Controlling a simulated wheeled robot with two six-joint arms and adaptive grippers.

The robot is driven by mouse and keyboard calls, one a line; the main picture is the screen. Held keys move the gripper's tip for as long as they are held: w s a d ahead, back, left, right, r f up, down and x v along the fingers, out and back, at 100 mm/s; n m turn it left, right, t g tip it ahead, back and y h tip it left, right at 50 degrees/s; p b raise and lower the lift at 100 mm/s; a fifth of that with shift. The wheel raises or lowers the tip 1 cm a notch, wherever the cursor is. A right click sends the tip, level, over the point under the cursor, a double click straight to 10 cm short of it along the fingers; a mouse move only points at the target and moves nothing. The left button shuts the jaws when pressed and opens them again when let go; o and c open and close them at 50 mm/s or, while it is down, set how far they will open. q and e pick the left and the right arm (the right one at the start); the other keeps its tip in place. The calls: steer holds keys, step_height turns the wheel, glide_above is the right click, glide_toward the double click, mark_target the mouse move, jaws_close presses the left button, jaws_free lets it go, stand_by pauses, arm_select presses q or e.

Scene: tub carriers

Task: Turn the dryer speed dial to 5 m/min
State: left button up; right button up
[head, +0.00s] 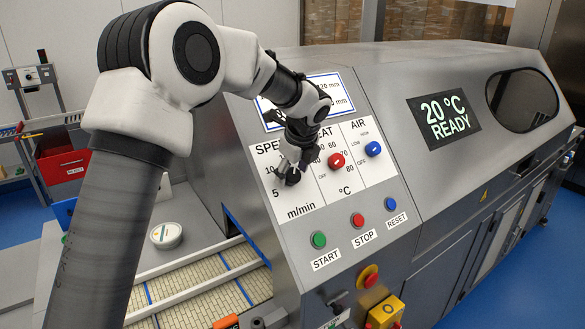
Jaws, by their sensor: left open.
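The black speed dial (293,178) sits on the white SPEED panel of the dryer's sloped front. The marks 10 and 5 and the words m/min show beside and below it. My left gripper (290,169) is open at the dial, with its fingers pointing down at it and partly covering it. I cannot tell whether the fingers touch the dial, nor where its pointer stands. The upper part of the speed scale is hidden behind my gripper. My right gripper is out of view.
The red heat dial (337,161) and blue air dial (373,149) are close on the right. Start (319,240), stop (357,220) and reset (391,204) buttons lie below. The screen (444,116) reads 20 °C READY.

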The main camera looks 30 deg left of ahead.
arm_select(q)
steer(key=shift+s+d+r, duration=0.1)
steer(key=c, duration=1.1)
steer(key=shift+c, duration=0.2)
